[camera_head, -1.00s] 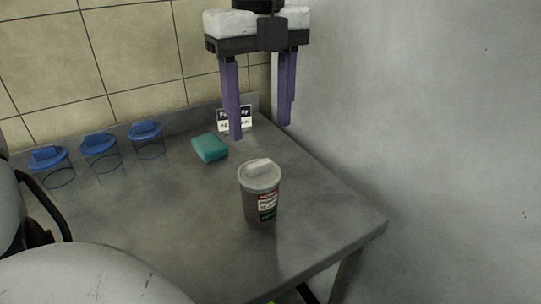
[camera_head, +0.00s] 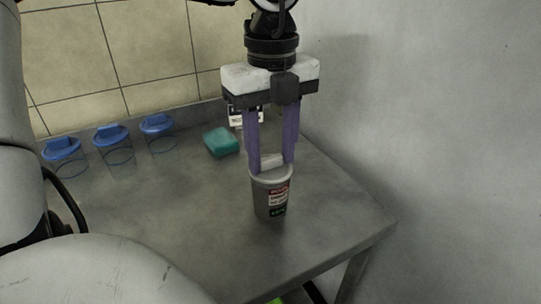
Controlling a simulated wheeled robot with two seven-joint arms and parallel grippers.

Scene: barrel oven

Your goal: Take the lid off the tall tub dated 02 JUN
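A grey tub (camera_head: 270,200) with a red, white and black label stands upright on the metal table. Its pale lid (camera_head: 262,174) with a raised grip (camera_head: 270,161) is on top; the date on the label is too small to read. My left gripper (camera_head: 271,166) points down over the lid, its two purple fingers on either side of the raised grip. The fingers are apart, and I cannot tell whether they touch the grip. My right gripper is not in view.
Several clear containers with blue lids (camera_head: 112,135) stand at the back left of the metal table (camera_head: 190,215). A teal sponge (camera_head: 221,141) lies behind the tub. A small sign (camera_head: 240,117) stands at the back, partly behind the gripper. A grey wall is at right.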

